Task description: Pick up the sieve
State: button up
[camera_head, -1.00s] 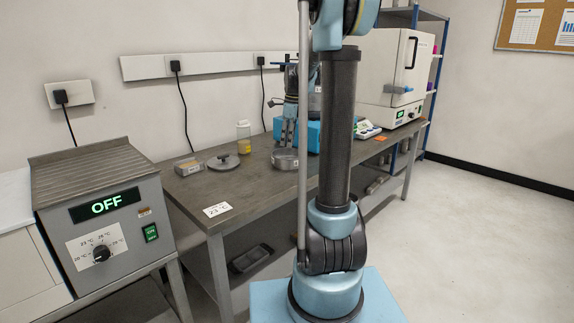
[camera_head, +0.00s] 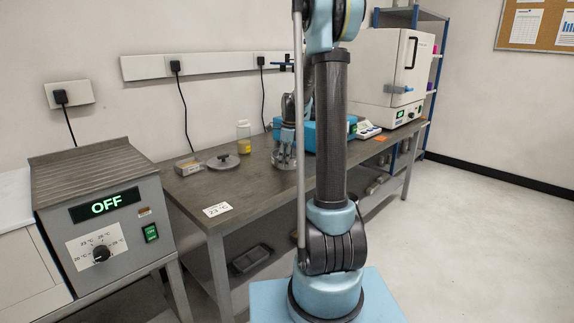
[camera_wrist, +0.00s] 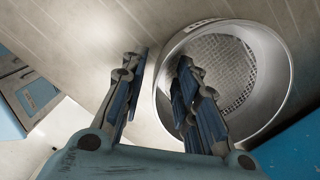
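The sieve (camera_wrist: 272,75) is a round metal ring with a mesh bottom. It lies flat on the bench, on the right of the wrist view. In the head view the sieve (camera_head: 283,166) is partly hidden behind my gripper (camera_head: 284,150). In the wrist view my gripper (camera_wrist: 160,62) is open across the near-left part of the sieve wall. One finger is outside the ring and the other appears over the mesh inside it. There is a visible gap between the fingers. I cannot tell whether either finger touches the wall.
A grey lid with a knob (camera_head: 223,162), a small box (camera_head: 188,166) and a yellow-filled bottle (camera_head: 244,138) stand left of the sieve. A blue device (camera_head: 309,137) stands close on its right. The bench front near the temperature card (camera_head: 217,209) is clear.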

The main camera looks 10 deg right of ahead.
grip_shut()
jog(key=shift+r, duration=0.1)
